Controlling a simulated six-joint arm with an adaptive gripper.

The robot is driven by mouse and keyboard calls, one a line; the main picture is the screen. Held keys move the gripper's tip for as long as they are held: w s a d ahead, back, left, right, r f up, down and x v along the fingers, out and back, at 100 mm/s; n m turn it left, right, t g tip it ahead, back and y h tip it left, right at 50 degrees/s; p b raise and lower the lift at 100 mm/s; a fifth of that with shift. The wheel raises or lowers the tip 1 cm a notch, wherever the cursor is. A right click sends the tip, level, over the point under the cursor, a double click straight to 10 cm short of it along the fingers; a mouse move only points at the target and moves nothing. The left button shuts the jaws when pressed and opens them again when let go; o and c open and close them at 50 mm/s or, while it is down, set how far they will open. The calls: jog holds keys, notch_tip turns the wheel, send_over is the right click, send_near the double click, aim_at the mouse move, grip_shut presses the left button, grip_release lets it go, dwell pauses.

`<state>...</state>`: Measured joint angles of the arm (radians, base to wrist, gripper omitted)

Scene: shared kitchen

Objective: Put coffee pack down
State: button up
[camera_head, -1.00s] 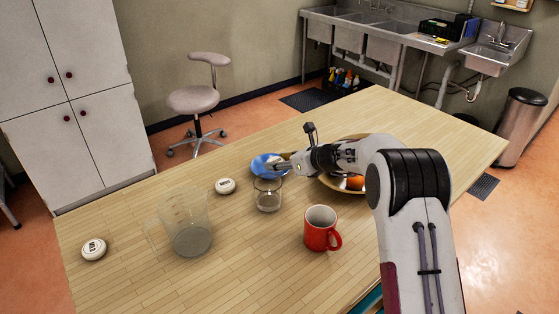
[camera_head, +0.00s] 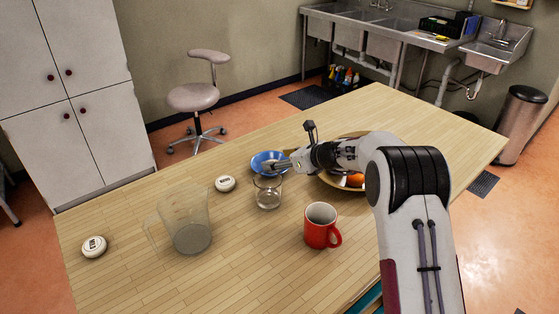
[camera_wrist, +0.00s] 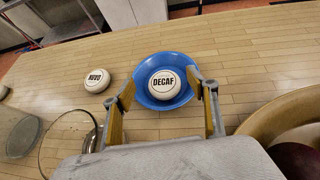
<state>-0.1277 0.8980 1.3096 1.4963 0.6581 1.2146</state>
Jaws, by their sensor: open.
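A round white coffee pack marked DECAF (camera_wrist: 164,85) lies in a blue bowl (camera_wrist: 182,62) in the wrist view. In the head view the blue bowl (camera_head: 262,157) is partly hidden behind my gripper (camera_head: 276,165), and the pack in it is hard to make out. In the wrist view my gripper (camera_wrist: 164,92) is open, with one finger on each side of the pack. A gap shows between the pack and each finger. A second white pack (camera_wrist: 97,80) lies on the table left of the bowl, also seen in the head view (camera_head: 225,184).
A glass (camera_head: 268,193) stands close in front of the bowl. A clear jug (camera_head: 187,222), a third white pack (camera_head: 94,246) and a red mug (camera_head: 321,226) stand on the table (camera_head: 420,125). A wooden bowl with fruit (camera_head: 333,183) is right of my gripper.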

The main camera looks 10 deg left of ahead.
jog(key=shift+r, duration=0.4)
jog(key=shift+s+d+r, duration=0.1)
jog(key=shift+d+r, duration=0.05)
jog(key=v, duration=1.1)
jog(key=shift+d, duration=0.2)
jog(key=shift+s+r, duration=0.15)
jog(key=shift+r, duration=0.05)
